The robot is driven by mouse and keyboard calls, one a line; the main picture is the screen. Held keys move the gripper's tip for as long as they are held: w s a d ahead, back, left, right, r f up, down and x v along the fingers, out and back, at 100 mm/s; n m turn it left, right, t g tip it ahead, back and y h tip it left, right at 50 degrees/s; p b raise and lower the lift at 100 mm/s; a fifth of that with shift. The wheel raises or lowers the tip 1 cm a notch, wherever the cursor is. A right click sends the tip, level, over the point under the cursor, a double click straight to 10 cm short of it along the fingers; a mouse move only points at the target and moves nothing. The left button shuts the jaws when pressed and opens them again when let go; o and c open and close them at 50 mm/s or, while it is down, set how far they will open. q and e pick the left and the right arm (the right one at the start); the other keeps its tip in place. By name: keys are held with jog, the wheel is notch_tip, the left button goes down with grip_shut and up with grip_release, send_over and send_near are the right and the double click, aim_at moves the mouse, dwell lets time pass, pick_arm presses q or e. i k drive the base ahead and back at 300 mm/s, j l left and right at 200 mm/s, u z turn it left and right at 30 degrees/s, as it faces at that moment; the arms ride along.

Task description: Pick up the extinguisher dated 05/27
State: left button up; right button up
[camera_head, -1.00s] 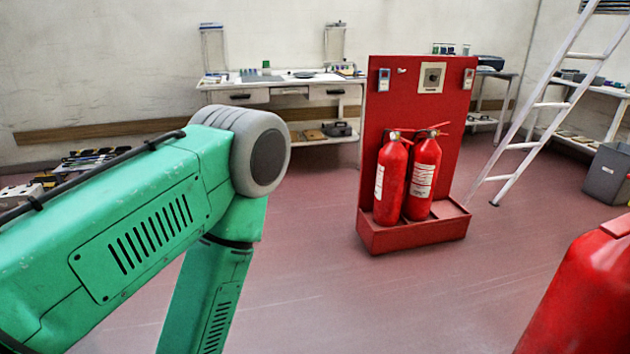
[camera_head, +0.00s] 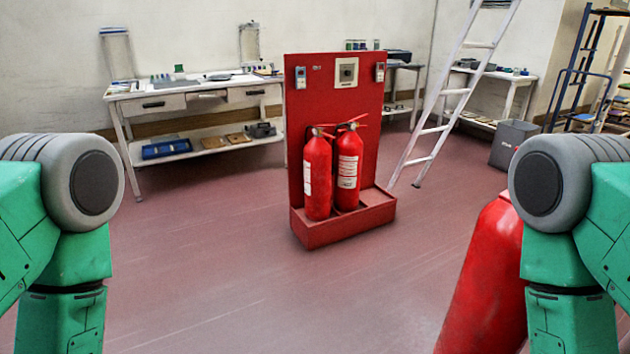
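Two red extinguishers stand upright side by side in a red floor stand (camera_head: 325,232) with a tall back panel. The left extinguisher (camera_head: 317,180) and the right extinguisher (camera_head: 348,172) both carry white labels and red handles. The label print is too small to read, so I cannot tell which is dated 05/27. Another large red cylinder (camera_head: 484,280) is close by at the lower right, partly hidden behind my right arm. My arms show at both sides, but both grippers are out of the picture.
A white workbench (camera_head: 200,98) stands along the back wall at left. A white ladder (camera_head: 445,105) leans right of the stand, near a grey bin (camera_head: 511,143). A blue-framed rack (camera_head: 585,80) is at far right. The floor before the stand is clear.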

aim_at(317, 152)
jog(key=i+u, duration=0.15)
jog(key=u, duration=0.2)
jog(key=i+j+u, duration=0.1)
jog(key=u, duration=0.25)
jog(key=i, duration=0.95)
jog(key=i+z, duration=0.1)
jog(key=i, duration=0.9)
jog(key=i+j, duration=0.1)
jog(key=i, duration=0.85)
jog(key=i+j, duration=0.1)
jog(key=i, duration=0.9)
jog(key=l+z, duration=0.05)
